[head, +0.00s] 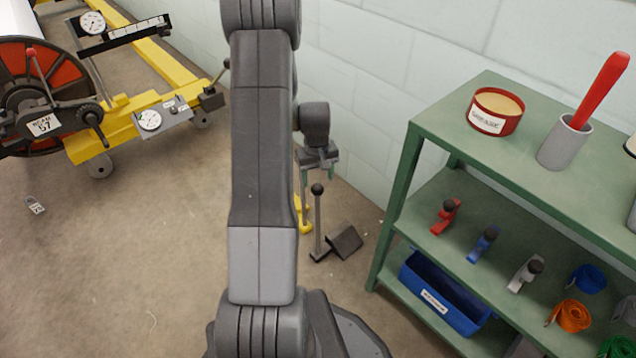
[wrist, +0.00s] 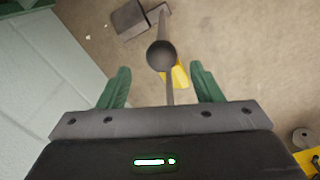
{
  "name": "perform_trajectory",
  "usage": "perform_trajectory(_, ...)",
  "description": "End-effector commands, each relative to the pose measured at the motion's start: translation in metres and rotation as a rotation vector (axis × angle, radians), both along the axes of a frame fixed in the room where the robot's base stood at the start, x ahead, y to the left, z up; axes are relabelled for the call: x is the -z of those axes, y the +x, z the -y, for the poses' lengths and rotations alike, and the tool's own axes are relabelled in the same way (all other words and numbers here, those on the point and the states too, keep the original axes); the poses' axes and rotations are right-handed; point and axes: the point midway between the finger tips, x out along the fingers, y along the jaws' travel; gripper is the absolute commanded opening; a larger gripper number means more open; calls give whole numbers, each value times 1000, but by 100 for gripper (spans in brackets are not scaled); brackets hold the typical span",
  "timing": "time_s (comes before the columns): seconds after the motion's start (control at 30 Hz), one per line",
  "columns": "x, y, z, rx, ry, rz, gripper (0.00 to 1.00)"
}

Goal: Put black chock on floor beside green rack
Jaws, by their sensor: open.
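The black chock (head: 345,241) is a dark wedge on the floor, left of the green rack (head: 402,197) and near the wall. A thin upright rod with a black ball knob (head: 317,189) rises from its base. My gripper (head: 318,177) is open and empty above the knob, fingers pointing down. In the wrist view the knob (wrist: 161,56) shows between and slightly beyond the two green fingertips of my gripper (wrist: 161,72), with no visible contact. The wedge of the chock (wrist: 130,20) lies beyond it at the top. Part of the chock's base is hard to make out.
A yellow piece (head: 303,214) is on the floor behind the rod, partly hidden by my arm. The rack holds a red tin (head: 495,112), a grey cup (head: 564,143) and a blue bin (head: 443,293). A yellow-framed machine (head: 130,125) stands at left. Floor between is mostly clear.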

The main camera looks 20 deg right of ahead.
Motion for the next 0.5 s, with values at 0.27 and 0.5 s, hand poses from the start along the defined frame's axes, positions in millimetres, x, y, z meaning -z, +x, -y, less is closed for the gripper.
perform_trajectory(0.27, -36, 0, -1, 0, 0, 0, 59)
perform_trajectory(0.5, -38, 0, -1, 0, 0, -1, 59)
